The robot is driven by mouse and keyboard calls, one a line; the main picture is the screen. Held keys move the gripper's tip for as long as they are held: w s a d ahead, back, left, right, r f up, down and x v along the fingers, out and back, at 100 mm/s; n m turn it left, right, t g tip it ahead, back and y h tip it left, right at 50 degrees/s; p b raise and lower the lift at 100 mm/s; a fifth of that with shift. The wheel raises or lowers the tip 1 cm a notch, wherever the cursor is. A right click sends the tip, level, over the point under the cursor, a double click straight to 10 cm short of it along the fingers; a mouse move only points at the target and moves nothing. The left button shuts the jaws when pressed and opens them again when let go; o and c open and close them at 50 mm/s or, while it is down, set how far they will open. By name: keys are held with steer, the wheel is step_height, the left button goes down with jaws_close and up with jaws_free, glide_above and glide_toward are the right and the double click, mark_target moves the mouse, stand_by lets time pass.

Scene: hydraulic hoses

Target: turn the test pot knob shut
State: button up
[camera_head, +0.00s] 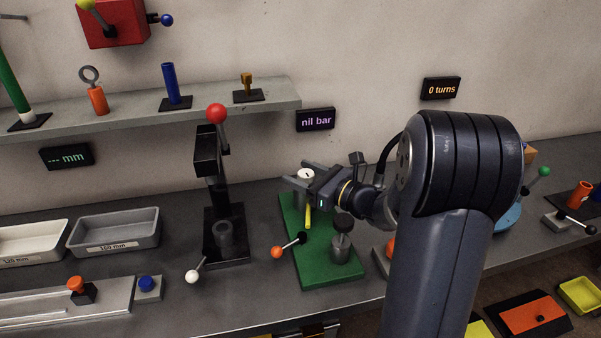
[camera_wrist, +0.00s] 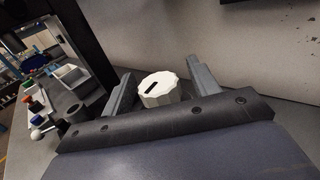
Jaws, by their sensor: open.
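The test pot knob (camera_wrist: 160,92) is a white, faceted round knob with a black bar mark on its top. It stands between the two grey fingers of my gripper (camera_wrist: 160,78) in the wrist view, with visible gaps, so it does not look gripped. In the head view the white knob (camera_head: 306,174) shows at the back of the green base plate (camera_head: 318,274), partly hidden by my gripper (camera_head: 297,174). My gripper is open and reaches in from the right. A yellow rod and a grey cylinder (camera_head: 341,248) with a dark top are on the plate in front.
A black press stand (camera_head: 228,245) with a red ball lever (camera_head: 216,114) is left of the green plate. An orange-ended lever (camera_head: 278,252) sticks out at the plate's left edge. The wall displays read "nil bar" (camera_head: 316,119) and "0 turns" (camera_head: 440,88). A shelf (camera_head: 200,117) is at upper left.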

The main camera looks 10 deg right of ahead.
steer(key=shift+w+a, duration=0.2)
steer(key=shift+w, duration=0.05)
steer(key=shift+c, duration=0.4)
